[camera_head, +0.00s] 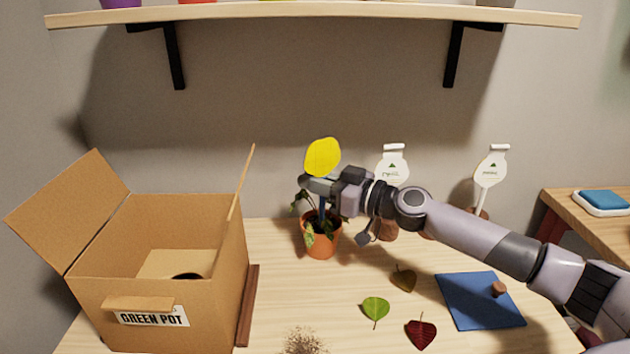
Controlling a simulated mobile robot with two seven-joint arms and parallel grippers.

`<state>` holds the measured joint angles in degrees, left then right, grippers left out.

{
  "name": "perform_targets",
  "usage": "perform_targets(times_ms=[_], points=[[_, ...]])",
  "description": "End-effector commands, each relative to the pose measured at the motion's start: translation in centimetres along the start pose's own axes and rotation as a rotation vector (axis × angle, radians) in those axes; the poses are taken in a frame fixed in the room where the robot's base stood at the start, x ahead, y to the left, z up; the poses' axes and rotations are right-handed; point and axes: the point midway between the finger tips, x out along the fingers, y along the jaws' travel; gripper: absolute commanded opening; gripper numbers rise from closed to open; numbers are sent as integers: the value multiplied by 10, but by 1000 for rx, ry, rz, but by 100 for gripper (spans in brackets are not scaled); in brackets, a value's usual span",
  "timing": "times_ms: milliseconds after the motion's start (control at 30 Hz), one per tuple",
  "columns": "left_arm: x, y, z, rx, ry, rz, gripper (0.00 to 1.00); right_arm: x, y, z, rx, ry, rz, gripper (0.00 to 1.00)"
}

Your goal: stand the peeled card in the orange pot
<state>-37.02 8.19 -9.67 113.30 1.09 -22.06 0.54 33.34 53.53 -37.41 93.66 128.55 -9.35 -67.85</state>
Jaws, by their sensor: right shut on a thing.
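The peeled card (322,157) is a yellow rounded piece, upright above the orange pot. My right gripper (318,184) is shut on it just below its yellow face. A thin grey-blue piece shows under the gripper, among the leaves; I cannot tell whether its lower end is in the soil. The orange pot (320,246) stands on the table and holds a drooping green plant (306,228). My gripper hides part of the plant's top. My left gripper is out of view.
An open cardboard box (160,285) labelled GREEN POT stands left. White cards (392,164) (491,166) stand behind my right arm. Leaves (375,310), a blue mat (470,302) and crumbs (305,341) lie in front. A shelf (320,11) hangs above.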

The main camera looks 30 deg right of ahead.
Motion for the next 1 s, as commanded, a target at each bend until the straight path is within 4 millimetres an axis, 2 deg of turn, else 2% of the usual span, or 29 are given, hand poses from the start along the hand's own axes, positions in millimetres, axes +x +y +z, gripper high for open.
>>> perform_targets(times_ms=[1000], points=[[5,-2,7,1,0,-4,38,0,0,6,0,0,0,0]])
